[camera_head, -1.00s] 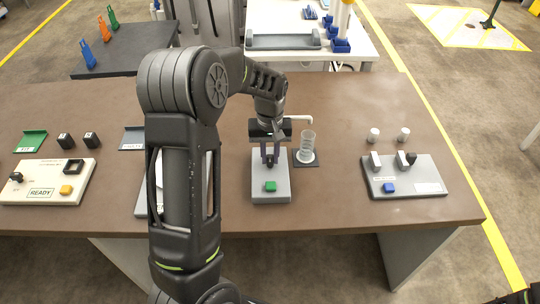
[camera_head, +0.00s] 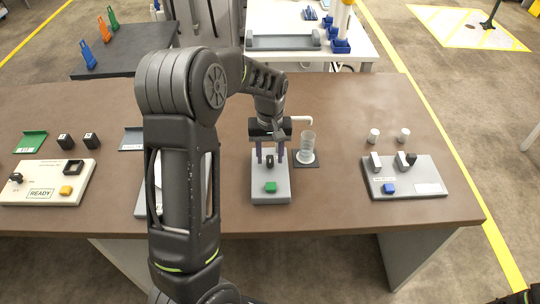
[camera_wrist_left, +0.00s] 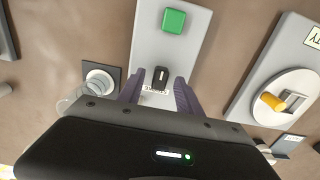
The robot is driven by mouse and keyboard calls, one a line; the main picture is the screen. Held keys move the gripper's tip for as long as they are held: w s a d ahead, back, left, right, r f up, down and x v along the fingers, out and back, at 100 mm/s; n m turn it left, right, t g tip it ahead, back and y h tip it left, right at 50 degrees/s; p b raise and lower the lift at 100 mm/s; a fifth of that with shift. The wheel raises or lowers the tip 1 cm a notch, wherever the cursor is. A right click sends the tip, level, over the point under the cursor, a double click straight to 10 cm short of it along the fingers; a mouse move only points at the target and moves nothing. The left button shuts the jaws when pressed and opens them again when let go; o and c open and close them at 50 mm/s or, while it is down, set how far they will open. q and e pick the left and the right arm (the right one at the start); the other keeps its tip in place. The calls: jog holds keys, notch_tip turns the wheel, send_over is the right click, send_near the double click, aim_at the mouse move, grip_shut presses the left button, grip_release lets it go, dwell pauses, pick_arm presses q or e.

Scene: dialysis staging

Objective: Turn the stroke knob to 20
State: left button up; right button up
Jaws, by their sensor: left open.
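The stroke knob is a small black knob with a pale line (camera_wrist_left: 162,74), on a grey pump unit (camera_head: 271,196) that also has a green button (camera_head: 270,187). The knob also shows in the head view (camera_head: 270,160). My left gripper (camera_head: 270,154) is open above the unit, its two purple fingers on either side of the knob. In the left wrist view the gripper (camera_wrist_left: 160,86) shows a gap between each finger and the knob. A small label beside the knob is partly hidden, and I cannot read the setting.
A clear cylinder (camera_head: 307,146) stands on a dark pad close right of the unit, under a white spout (camera_head: 300,118). A grey device with a blue button (camera_head: 389,188) stands further right, and a cream READY box (camera_head: 50,180) at far left.

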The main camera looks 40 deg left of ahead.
aim_at(270, 158)
pick_arm(q)
notch_tip(270, 158, up, 7)
jog(key=shift+r+b, duration=0.15)
jog(key=shift+b, duration=0.3)
dwell(0.4)
